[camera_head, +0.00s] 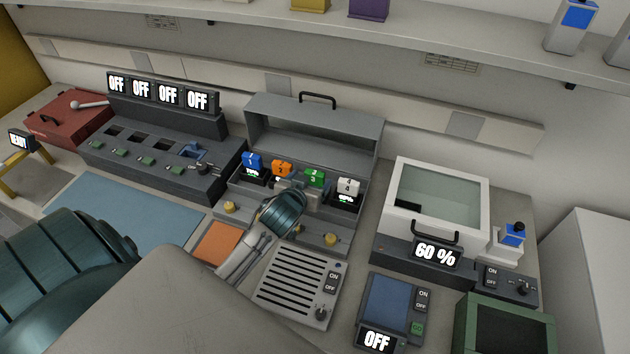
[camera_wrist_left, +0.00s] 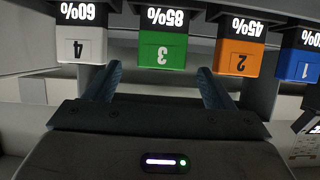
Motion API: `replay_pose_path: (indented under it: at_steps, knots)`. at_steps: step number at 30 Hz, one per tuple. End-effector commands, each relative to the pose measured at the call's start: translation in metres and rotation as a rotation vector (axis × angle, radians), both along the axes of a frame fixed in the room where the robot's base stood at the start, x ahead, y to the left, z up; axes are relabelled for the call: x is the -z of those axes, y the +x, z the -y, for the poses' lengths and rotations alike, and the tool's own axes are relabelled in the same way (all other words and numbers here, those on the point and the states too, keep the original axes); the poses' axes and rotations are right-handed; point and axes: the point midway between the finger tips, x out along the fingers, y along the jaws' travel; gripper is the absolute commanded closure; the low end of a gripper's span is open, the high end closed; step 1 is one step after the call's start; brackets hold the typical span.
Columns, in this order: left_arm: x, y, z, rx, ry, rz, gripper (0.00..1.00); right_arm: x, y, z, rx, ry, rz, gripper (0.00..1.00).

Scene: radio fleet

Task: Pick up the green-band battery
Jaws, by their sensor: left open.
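The green-band battery (camera_head: 314,178), marked 3, stands in the open grey case between the orange and white ones. In the left wrist view, which is upside down, the green-band battery (camera_wrist_left: 163,50) has an 85% display by it. My left gripper (camera_head: 299,190) is open and empty at the case, close in front of the green battery. In the left wrist view my left gripper (camera_wrist_left: 156,75) has one finger on each side of the green battery's line; I cannot tell whether the fingers reach around it. My right gripper is not in view.
The orange battery (camera_head: 281,169) and white battery (camera_head: 348,187) flank the green one closely; the blue battery (camera_head: 252,160) is farther left. The case's raised lid (camera_head: 315,125) stands behind. A vented panel (camera_head: 296,285) and a white windowed box (camera_head: 440,195) are to the right.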

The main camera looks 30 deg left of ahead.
Motion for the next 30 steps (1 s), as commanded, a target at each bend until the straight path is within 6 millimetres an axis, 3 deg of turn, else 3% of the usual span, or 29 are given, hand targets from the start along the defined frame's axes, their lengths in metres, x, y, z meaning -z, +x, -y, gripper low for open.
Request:
replay_pose_path:
  at_steps: [2, 7, 16, 26, 30]
  knots:
    - [-0.002, 0.011, -0.004, -0.001, 0.000, -0.001, 0.24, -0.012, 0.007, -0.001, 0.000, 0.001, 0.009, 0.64]
    - [0.008, 0.027, -0.008, 0.000, -0.001, -0.001, 0.24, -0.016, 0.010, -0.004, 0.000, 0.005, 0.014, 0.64]
    - [0.011, 0.030, -0.008, 0.001, 0.000, 0.001, 0.24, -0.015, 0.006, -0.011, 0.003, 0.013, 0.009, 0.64]
    - [0.011, 0.030, -0.009, 0.001, 0.000, 0.000, 0.88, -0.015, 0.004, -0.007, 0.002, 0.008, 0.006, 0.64]
    - [0.011, 0.030, -0.008, 0.001, 0.000, 0.001, 0.89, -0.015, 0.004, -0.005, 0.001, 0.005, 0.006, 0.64]
